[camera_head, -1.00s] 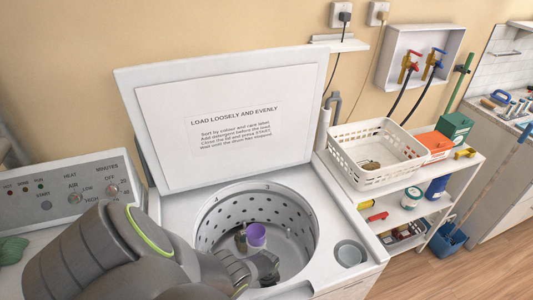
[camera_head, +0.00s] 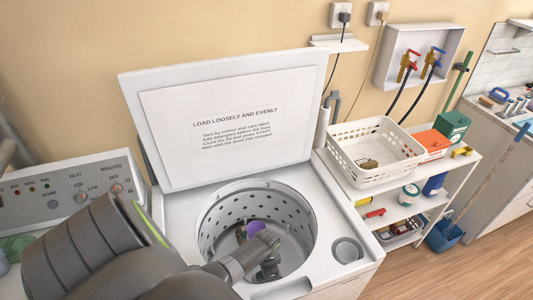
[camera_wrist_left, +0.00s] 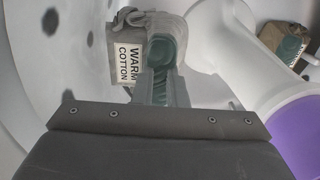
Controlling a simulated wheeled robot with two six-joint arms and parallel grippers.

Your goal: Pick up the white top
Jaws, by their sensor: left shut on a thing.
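My left gripper (camera_head: 268,268) reaches down into the washer drum (camera_head: 225,211), beside the purple-capped centre post (camera_head: 256,227). My right gripper is not in view.
A brown-green bundle with a tag (camera_wrist_left: 284,45) lies beyond the post. The open lid (camera_head: 225,130) stands behind the drum. A white basket (camera_head: 372,152) holding a small brown item sits on the shelf unit at the right. The control panel (camera_head: 70,190) is at the left.

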